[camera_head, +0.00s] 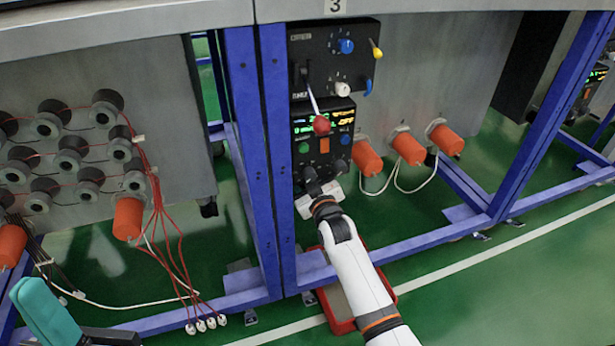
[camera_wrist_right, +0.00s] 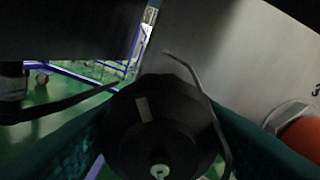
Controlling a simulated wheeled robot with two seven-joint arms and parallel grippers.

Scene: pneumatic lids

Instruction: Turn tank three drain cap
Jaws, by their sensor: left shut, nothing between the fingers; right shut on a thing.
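In the head view my right arm reaches in below the panel, and the wrist hides the fingers and the cap. My left gripper (camera_head: 47,312) is at the lower left, partly out of frame, with a teal finger showing. It is shut and empty, away from the tank.
The control panel (camera_head: 310,75) has knobs and a red-tipped lever (camera_head: 321,124). Several orange caps (camera_head: 408,148) line the tank's lower edge. Blue frame posts (camera_head: 278,150) stand left of my right wrist. Black spools with red wires (camera_head: 108,110) fill the left. A red tray (camera_head: 339,322) lies below.

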